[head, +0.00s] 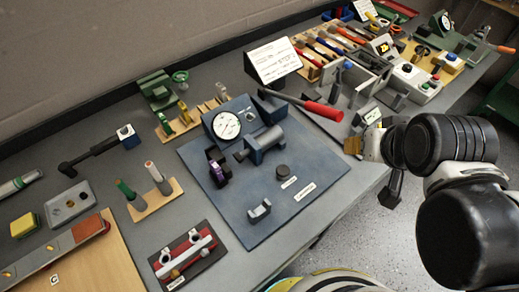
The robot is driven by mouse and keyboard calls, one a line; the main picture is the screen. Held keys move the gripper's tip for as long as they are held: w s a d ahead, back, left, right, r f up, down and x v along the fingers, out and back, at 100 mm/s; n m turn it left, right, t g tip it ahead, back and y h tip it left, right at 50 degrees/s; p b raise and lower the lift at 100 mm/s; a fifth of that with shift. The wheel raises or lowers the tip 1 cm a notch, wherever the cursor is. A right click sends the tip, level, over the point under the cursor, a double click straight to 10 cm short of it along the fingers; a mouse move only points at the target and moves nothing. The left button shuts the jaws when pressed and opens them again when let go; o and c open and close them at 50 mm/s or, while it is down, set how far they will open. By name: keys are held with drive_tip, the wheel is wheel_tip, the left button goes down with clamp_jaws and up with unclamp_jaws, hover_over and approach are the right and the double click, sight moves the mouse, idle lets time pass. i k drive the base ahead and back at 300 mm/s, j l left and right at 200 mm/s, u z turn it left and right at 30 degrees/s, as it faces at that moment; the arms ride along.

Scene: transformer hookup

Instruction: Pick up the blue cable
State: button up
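I cannot make out a blue cable for certain. A wooden rack (303,67) at the back of the bench holds several long red, blue and orange pieces. A blue piece (327,46) lies in it among the red ones, too small to tell whether it is a cable. A grey device with a blue top (348,65) stands in front of the rack. My gripper (372,168) is at the right, over the bench's front edge, seen partly from behind. Its fingers are largely hidden by the wrist, and no held thing shows.
A blue-grey board (320,180) with a dial gauge (226,126) fills the middle. A red-handled tool (322,110) lies across its back right corner. A white sign (273,60) stands behind. White boxes with buttons (415,82) are at the right. Tools crowd the left.

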sight(331, 46)
drive_tip(key=l, duration=1.65)
drive_tip(key=i+l, duration=0.3)
drive_tip(key=i, duration=0.2)
drive_tip(key=i+l, duration=0.25)
drive_tip(key=i, duration=0.25)
drive_tip(key=i+l, duration=0.3)
drive_tip(key=i, duration=0.2)
drive_tip(key=j+u, duration=0.05)
